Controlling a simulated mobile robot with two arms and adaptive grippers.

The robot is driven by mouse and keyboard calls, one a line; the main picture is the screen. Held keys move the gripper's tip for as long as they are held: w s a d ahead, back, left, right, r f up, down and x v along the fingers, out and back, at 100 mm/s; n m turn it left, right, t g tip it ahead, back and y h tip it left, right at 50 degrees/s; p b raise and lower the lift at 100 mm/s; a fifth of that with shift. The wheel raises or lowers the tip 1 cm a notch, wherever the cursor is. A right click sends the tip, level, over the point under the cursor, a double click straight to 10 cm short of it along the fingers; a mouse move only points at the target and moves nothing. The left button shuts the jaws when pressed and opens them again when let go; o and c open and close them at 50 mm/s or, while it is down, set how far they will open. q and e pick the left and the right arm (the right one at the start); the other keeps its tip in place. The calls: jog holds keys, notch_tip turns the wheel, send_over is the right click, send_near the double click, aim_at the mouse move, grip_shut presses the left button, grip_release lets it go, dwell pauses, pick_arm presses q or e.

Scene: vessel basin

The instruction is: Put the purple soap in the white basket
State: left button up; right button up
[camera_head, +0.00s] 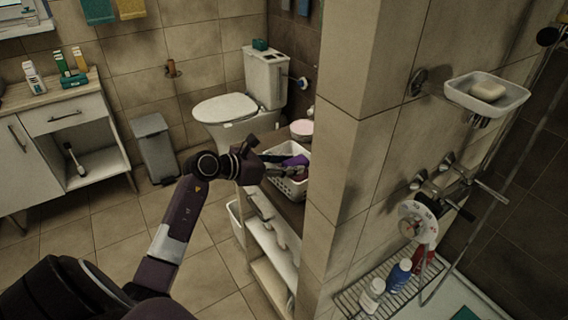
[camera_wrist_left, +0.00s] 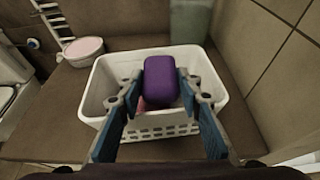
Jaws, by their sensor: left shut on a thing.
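The purple soap (camera_wrist_left: 161,82) is a rounded block held between the blue-padded fingertips of my left gripper (camera_wrist_left: 160,90). In the left wrist view it shows over the opening of the white basket (camera_wrist_left: 105,80), which has a slotted front wall. I cannot tell how high above the basket floor the soap is. In the head view the left gripper (camera_head: 275,160) reaches to the basket (camera_head: 291,187) on a brown-topped shelf unit, and a bit of the purple soap (camera_head: 297,161) shows there. Something pinkish lies inside the basket, partly hidden. My right gripper is not in view.
A round white tub with a pink top (camera_wrist_left: 84,50) stands left of the basket on the brown surface (camera_wrist_left: 60,110). A greenish container (camera_wrist_left: 190,20) stands behind it. A tiled wall edge (camera_head: 335,180) rises close to the right of the basket.

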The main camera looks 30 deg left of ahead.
pick_arm(q)
jog(key=shift+f, duration=0.4)
jog(key=o, duration=1.2)
jog(key=shift+w+a+f, duration=0.15)
jog(key=shift+f, duration=0.05)
jog(key=shift+c, duration=0.2)
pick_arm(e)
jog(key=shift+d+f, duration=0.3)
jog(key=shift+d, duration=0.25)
